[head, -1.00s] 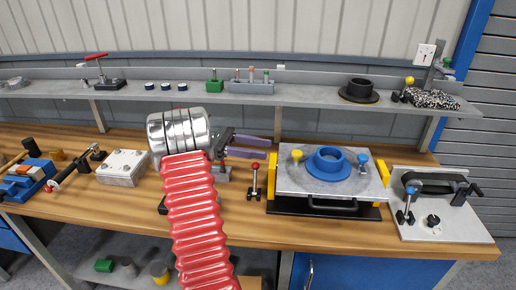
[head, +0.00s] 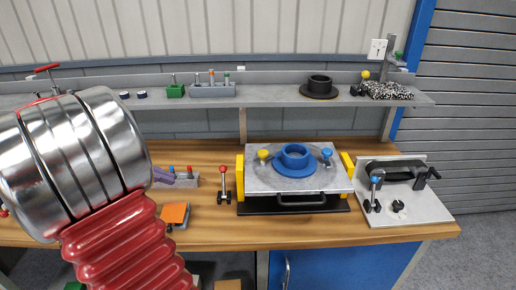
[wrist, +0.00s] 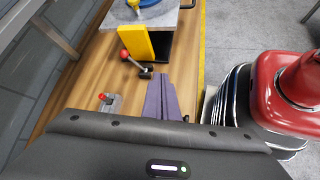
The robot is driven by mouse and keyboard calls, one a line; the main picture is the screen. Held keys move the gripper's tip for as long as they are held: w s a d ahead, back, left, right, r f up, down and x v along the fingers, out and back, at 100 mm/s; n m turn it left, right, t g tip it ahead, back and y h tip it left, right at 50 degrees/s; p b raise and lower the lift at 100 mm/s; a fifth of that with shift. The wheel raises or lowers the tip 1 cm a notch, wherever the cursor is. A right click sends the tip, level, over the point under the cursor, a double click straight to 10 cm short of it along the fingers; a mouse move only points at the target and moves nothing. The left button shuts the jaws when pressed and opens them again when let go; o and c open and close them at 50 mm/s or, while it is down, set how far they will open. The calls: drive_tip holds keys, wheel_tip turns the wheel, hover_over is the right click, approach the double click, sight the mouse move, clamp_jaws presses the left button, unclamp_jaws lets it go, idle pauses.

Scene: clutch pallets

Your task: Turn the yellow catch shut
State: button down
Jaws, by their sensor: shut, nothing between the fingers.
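The yellow catch (head: 263,154) is a round knob at the left of a grey plate (head: 315,182) on the bench. A blue ring (head: 294,160) sits mid-plate, with a blue-knobbed catch (head: 327,153) at its right. My gripper (head: 185,179) is to the left of the plate and apart from it, mostly hidden behind my silver wrist in the head view. In the wrist view its purple fingers (wrist: 161,88) are together and empty, pointing along the bench towards the yellow end block (wrist: 136,42).
A red-knobbed lever (head: 223,185) stands between my gripper and the plate. An orange-topped block (head: 176,214) is near the front edge. A board with a black handle (head: 404,195) lies at the right. A shelf (head: 270,99) runs above the bench.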

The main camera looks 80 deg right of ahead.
drive_tip(key=w+a+t+y, duration=0.2)
drive_tip(key=a+t, duration=0.5)
drive_tip(key=a, duration=1.2)
drive_tip(key=w+a+f+t+y, duration=0.1)
drive_tip(key=w+a+t, duration=0.3)
drive_tip(key=a, duration=1.6)
drive_tip(key=t+y, duration=0.1)
drive_tip(key=t, duration=0.3)
drive_tip(key=shift+f+m, duration=0.25)
drive_tip(key=shift+m, duration=0.15)
